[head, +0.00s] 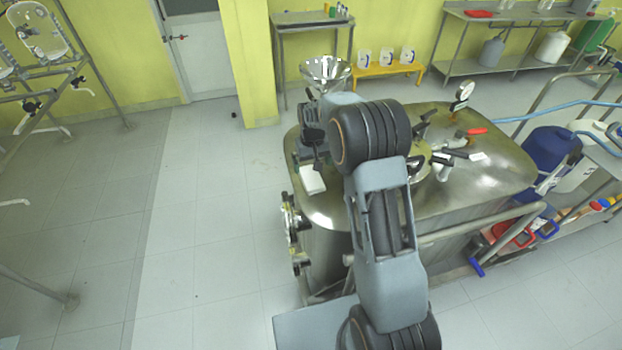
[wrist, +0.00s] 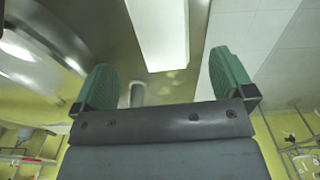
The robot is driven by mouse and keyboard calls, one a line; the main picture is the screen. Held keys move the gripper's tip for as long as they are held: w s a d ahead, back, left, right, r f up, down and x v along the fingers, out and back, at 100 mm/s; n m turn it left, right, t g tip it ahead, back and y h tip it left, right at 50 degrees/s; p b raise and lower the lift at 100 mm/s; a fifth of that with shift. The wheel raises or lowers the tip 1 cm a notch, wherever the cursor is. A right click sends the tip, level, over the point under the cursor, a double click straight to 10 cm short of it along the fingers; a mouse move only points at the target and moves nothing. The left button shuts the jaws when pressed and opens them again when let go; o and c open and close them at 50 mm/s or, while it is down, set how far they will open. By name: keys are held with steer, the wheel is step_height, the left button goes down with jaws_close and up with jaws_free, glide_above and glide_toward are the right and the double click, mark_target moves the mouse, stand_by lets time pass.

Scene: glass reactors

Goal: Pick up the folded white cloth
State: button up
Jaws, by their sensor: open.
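The folded white cloth (head: 312,181) lies on the left edge of the steel reactor's lid (head: 470,180). In the wrist view the cloth (wrist: 160,32) is a long pale strip at the top, lined up with the gap between my fingers. Its upper end is cut off by the frame. My gripper (wrist: 165,78) is open, with two green fingers apart and nothing between them. In the head view my gripper is mostly hidden by my wrist, just behind the cloth. I cannot tell its height above the lid.
A steel funnel (head: 326,70) stands behind my wrist. A gauge (head: 462,92) and red-handled valve (head: 474,132) stand on the lid. Valves (head: 291,215) stick out from the reactor's left side.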

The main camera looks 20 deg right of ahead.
mark_target(312, 178)
steer(key=shift+s+a+f+p, duration=0.1)
steer(key=shift+f+p, duration=0.25)
steer(key=shift+f, duration=1.35)
steer(key=shift+s+f+p, duration=0.1)
steer(key=shift+f+p, duration=0.25)
steer(key=shift+f, duration=1.35)
steer(key=c, duration=1)
steer(key=shift+o, duration=0.2)
steer(key=shift+w+r, duration=0.1)
step_height(312, 178, up, 10)
steer(key=shift+f+b, duration=0.1)
steer(key=shift+b, duration=0.6)
